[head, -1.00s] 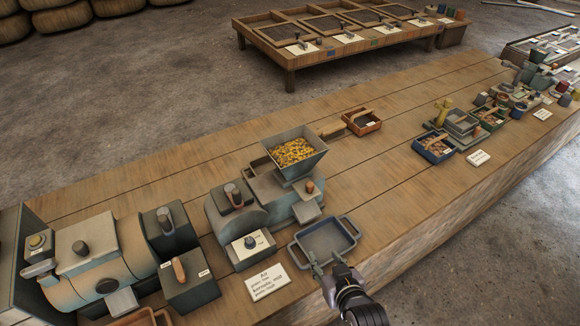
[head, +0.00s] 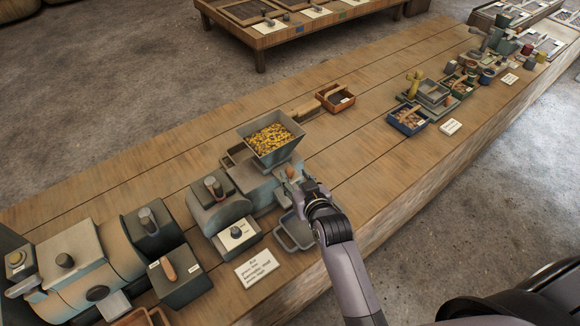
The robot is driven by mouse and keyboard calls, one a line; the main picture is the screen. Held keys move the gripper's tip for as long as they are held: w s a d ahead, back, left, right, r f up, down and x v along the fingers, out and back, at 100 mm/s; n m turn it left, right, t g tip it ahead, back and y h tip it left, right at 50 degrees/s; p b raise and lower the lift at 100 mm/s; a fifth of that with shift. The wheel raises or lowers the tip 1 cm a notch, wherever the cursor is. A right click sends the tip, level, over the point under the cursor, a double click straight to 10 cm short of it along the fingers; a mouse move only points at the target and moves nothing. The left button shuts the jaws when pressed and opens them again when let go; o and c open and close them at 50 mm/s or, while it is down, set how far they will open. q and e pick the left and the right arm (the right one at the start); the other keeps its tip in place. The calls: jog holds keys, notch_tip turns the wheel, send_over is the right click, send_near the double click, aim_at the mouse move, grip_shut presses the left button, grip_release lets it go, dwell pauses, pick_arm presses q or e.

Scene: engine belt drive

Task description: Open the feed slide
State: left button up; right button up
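The hopper (head: 270,139) full of yellow grain stands on the grey-green mill body (head: 240,188). Just below its right side is a small brown knob (head: 291,171), which looks like the handle of the feed slide. My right gripper (head: 298,183) reaches up from the lower right and its fingers are at the knob. The fingers are small and partly covered by my own wrist, so I cannot tell whether they are closed on it. The slide plate is mostly hidden behind the gripper. My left gripper is not in view.
A grey tray (head: 292,232) sits below the gripper, partly hidden by my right arm. A white "Air" card (head: 256,268) lies left of it. A dial box (head: 237,234) stands in front of the mill.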

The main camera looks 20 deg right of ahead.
aim_at(291, 171)
jog(key=x, duration=0.5)
jog(key=shift+w+f, duration=0.1)
jog(key=shift+w, duration=0.2)
grip_shut()
dwell(0.6)
